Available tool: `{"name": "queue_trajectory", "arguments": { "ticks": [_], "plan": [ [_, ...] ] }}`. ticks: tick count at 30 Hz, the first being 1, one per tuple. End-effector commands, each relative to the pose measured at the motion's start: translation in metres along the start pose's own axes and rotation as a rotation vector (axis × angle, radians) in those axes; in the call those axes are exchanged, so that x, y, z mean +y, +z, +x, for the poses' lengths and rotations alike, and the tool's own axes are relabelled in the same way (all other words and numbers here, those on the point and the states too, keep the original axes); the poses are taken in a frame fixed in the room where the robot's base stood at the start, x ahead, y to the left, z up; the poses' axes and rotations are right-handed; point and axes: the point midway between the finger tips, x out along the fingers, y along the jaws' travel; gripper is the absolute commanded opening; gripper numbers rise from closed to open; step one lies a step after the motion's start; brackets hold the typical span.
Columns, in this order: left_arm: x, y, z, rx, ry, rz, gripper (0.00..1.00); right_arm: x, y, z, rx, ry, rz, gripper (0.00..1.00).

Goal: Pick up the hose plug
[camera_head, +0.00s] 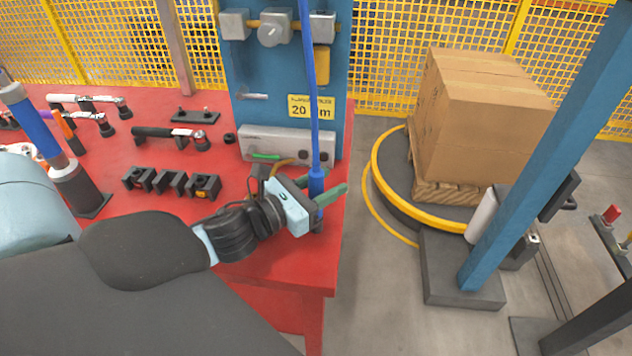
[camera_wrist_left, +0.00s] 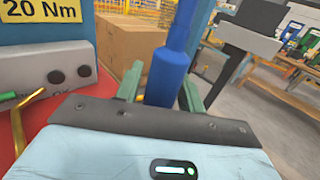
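The hose plug (camera_head: 316,183) is a blue cylinder at the lower end of a hanging blue hose (camera_head: 311,95), near the red table's right edge. It hangs upright. My left gripper (camera_head: 324,190) has a pale blue body and green fingers, and reaches it from the left. In the left wrist view the plug (camera_wrist_left: 166,78) stands between the two fingers, which are spread apart on either side of it. I cannot tell whether either finger touches it. The plug's lower end is hidden behind the gripper body in that view. My right gripper is not in view.
The red table (camera_head: 285,275) holds black holders (camera_head: 171,183), hand tools (camera_head: 170,136) and a blue panel with a grey box (camera_head: 285,146) close behind the gripper. A cardboard box (camera_head: 485,115) stands on a round yellow-rimmed platform at right. A blue post (camera_head: 550,150) rises further right.

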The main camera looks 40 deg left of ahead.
Motion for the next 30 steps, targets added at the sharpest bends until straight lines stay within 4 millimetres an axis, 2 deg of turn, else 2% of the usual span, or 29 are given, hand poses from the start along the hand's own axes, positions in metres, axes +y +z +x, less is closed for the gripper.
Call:
{"name": "queue_trajectory", "arguments": {
  "ticks": [1,6,9,20,29,30],
  "plan": [
    [0.0,0.0,0.0,0.0,0.0,0.0,0.32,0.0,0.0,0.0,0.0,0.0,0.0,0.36],
    [0.0,0.0,0.0,0.0,0.0,0.0,0.1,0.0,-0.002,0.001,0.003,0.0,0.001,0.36],
    [0.0,0.0,0.0,-0.001,0.0,0.0,0.0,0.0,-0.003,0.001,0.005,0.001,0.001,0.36],
    [0.0,0.006,0.0,-0.002,0.0,0.002,0.0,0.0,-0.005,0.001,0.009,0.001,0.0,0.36],
    [0.0,0.041,0.0,-0.006,-0.002,0.007,0.0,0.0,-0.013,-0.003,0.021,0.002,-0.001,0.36],
    [0.0,0.036,-0.005,0.001,0.0,0.0,0.0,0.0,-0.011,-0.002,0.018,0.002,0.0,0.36]
  ]
}}
